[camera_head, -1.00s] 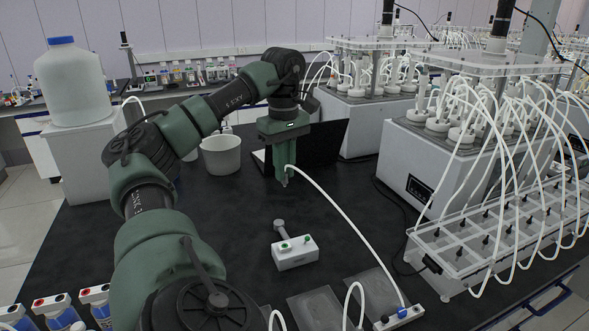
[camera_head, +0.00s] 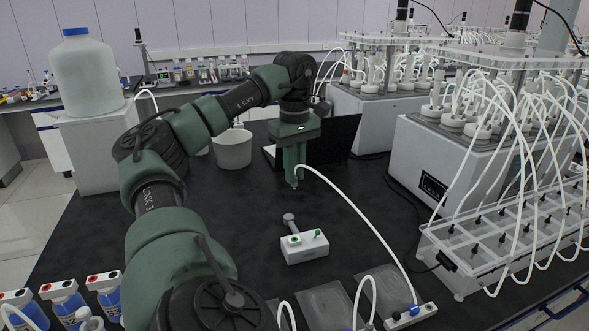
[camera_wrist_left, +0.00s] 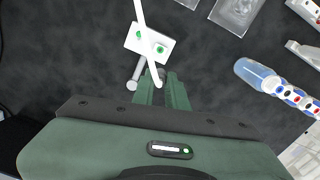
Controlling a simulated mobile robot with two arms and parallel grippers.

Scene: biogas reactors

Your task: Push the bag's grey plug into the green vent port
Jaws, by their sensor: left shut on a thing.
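My left gripper (camera_head: 294,184) points down over the black bench, shut on the end of a white tube (camera_head: 352,207). A small grey tip shows below the fingers; most of the plug is hidden between them. The tube runs to a blue fitting (camera_head: 414,310) at the lower right. The white block with green ports (camera_head: 304,255) stands on the bench, nearer the camera than the gripper and apart from it. The block also shows in the left wrist view (camera_wrist_left: 148,46), ahead of the fingers (camera_wrist_left: 164,88), with the tube crossing over it. My right gripper is out of view.
Flat clear bags (camera_head: 327,306) lie at the front right. A white pot (camera_head: 233,150) and a dark laptop-like panel (camera_head: 335,140) stand behind the gripper. A reactor (camera_head: 425,185) and a clear tube rack (camera_head: 480,250) are on the right.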

